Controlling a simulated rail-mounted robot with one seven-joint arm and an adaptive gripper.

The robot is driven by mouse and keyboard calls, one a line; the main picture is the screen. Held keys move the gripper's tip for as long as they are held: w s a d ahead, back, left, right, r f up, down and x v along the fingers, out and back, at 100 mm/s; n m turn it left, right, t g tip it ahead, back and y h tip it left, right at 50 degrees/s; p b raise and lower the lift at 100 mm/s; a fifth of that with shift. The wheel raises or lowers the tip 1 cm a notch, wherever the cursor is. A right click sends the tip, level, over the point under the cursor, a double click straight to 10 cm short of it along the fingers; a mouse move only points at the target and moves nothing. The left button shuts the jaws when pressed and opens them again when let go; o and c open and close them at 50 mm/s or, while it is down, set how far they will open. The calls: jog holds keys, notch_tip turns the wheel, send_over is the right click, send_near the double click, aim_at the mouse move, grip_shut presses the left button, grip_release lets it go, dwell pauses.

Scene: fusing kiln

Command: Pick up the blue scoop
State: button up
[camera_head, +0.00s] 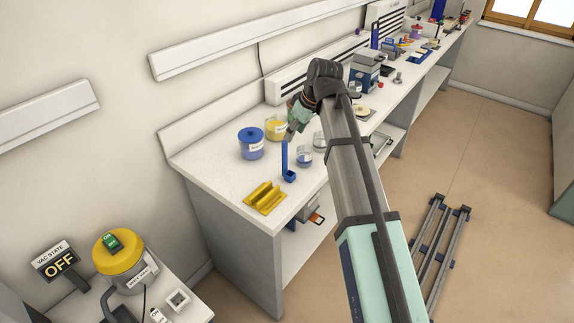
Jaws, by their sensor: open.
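The blue scoop (285,160) is on the white bench, left of the middle of the picture. Its long handle points up and its small cup is at the bottom, near the front edge of the bench. My gripper (291,131) is open, at the end of my arm, which reaches over the bench from the lower right. In this view the fingertips appear just above the top of the scoop's handle. The fingers are small here, and I cannot tell how far they are from the handle in depth. I see nothing held.
A yellow grooved holder (265,198) lies in front of the scoop. A blue-lidded jar (251,143), a yellow-filled jar (276,128) and a small glass jar (304,155) stand close around my gripper. Bare bench (215,163) lies to the left.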

aim_at(286, 148)
jog(key=shift+s+p+x, duration=0.15)
jog(key=shift+p+x, duration=0.85)
jog(key=shift+x, duration=1.85)
jog(key=shift+s+p+x, duration=0.1)
jog(key=shift+p+x, duration=0.85)
jog(key=shift+x, duration=1.9)
grip_shut()
